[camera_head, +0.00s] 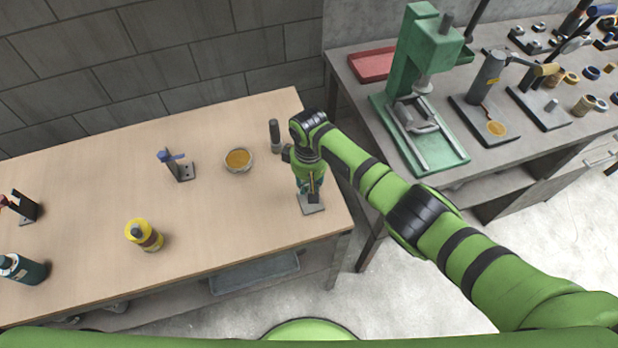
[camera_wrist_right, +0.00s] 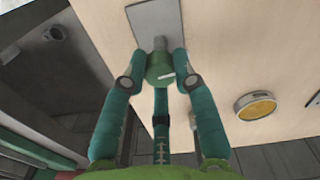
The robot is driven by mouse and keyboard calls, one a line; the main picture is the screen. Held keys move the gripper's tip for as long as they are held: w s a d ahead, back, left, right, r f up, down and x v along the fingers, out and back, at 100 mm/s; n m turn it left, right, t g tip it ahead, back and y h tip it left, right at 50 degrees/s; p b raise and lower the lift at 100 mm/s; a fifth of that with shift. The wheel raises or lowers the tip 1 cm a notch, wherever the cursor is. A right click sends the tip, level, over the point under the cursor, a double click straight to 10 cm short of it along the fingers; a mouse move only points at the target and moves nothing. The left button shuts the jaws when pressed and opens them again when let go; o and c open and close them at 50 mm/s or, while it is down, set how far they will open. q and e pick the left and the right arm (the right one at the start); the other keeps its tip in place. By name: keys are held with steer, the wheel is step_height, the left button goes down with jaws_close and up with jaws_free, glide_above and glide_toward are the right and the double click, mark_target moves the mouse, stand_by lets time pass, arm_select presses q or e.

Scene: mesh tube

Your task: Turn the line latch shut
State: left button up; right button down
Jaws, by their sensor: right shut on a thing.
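A green round knob (camera_wrist_right: 160,66) with a white mark sits on a short grey post above a grey base plate (camera_wrist_right: 151,20), which I take to be the line latch. In the head view its base plate (camera_head: 312,204) lies near the right end of the wooden workbench. My right gripper (camera_wrist_right: 160,76) is shut on the knob, with teal fingers on both sides of it. In the head view my right gripper (camera_head: 311,187) points down at the plate and mostly hides the latch. My left gripper is not in view.
On the workbench (camera_head: 90,200) stand a bowl (camera_head: 238,160) of amber stuff, a blue-handled bracket (camera_head: 176,166), a yellow-topped bottle (camera_head: 145,236) and a dark upright cylinder (camera_head: 275,136) close to my right gripper. A green press (camera_head: 425,65) stands on the grey bench.

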steer(key=shift+m, duration=0.6)
steer(key=shift+p, duration=0.3)
steer(key=c, duration=1)
jaws_free()
step_height(320, 180, up, 12)
steer(key=shift+s+f, duration=0.1)
